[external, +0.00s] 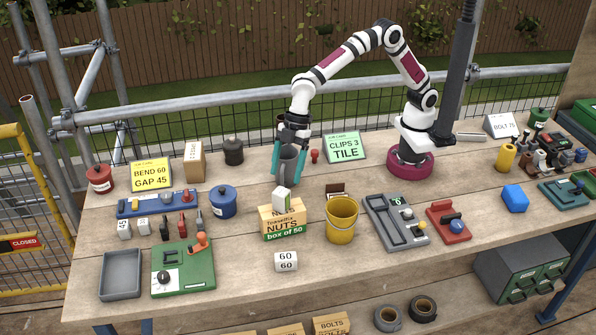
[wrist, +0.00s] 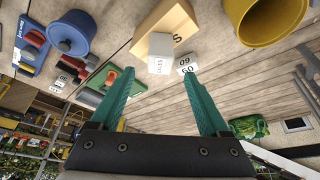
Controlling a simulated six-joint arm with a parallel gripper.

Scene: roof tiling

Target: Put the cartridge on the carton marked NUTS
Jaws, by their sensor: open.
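The carton marked NUTS (external: 284,224) stands on the bench near the middle, with its orange-brown front and green band facing the camera. A small white block (external: 281,201), seemingly the cartridge, stands on its top, left of centre. In the wrist view the white block (wrist: 160,50) shows at the near edge of the carton (wrist: 160,22). My gripper (external: 288,172) is above and behind the carton, with its teal fingers pointing down. In the wrist view my gripper (wrist: 160,76) is open with nothing between the fingers, apart from the block.
A yellow bucket (external: 341,222) stands close right of the carton. A blue pot (external: 222,203) is to its left. A white 60 block (external: 286,262) lies in front. A green CLIPS card (external: 343,147) and small red piece (external: 314,156) are behind. Bare bench lies at front right.

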